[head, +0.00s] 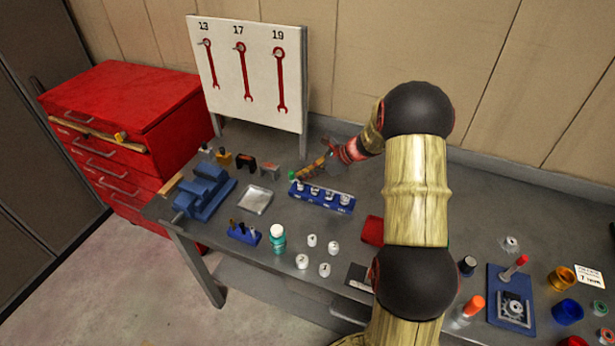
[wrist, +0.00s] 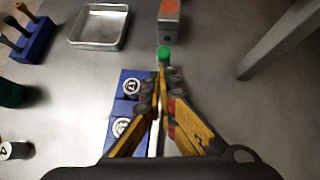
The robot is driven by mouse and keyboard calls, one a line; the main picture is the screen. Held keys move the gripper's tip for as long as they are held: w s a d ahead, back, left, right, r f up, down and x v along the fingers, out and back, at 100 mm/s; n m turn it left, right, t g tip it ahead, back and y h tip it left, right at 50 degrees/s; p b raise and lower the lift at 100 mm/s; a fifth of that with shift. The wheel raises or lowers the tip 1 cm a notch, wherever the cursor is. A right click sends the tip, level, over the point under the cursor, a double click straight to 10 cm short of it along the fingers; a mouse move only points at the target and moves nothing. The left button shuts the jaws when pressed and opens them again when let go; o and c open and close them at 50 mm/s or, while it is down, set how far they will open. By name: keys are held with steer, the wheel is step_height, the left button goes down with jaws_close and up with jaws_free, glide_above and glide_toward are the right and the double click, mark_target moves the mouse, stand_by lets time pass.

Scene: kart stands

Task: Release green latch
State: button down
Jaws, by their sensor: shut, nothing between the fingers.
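In the wrist view the green latch (wrist: 164,53) shows just beyond my fingertips, and the blue rack (wrist: 127,105) lies under and left of the fingers. My gripper (head: 299,177) is shut with nothing in it, its tips right by the latch. In the wrist view the tips of my gripper (wrist: 161,68) look very near the latch; I cannot tell whether they touch it. My fingers hide part of the rack.
A grey block (wrist: 169,14) stands just beyond the latch. A metal tray (head: 256,200) and a blue vise (head: 203,192) are to the left. The wrench board (head: 250,75) stands behind. A teal bottle (head: 278,238) and several small white-topped pieces (head: 302,261) stand in front.

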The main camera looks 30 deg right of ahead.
mark_target(296, 180)
steer(key=shift+w+a+p, duration=0.3)
steer(key=shift+w+a, duration=0.2)
steer(key=shift+w, duration=0.15)
steer(key=shift+w+a+p, duration=0.3)
steer(key=shift+w+a, duration=0.15)
steer(key=shift+w, duration=0.2)
steer(key=shift+s+d, duration=0.35)
steer(key=shift+s+d+p, duration=0.5)
steer(key=shift+s+d, duration=0.6)
steer(key=shift+d, duration=0.1)
steer(key=p+v, duration=0.2)
steer(key=v, duration=0.7)
steer(key=shift+s+d+r, duration=0.15)
steer(key=shift+d+r, duration=0.05)
steer(key=shift+r, duration=0.15)
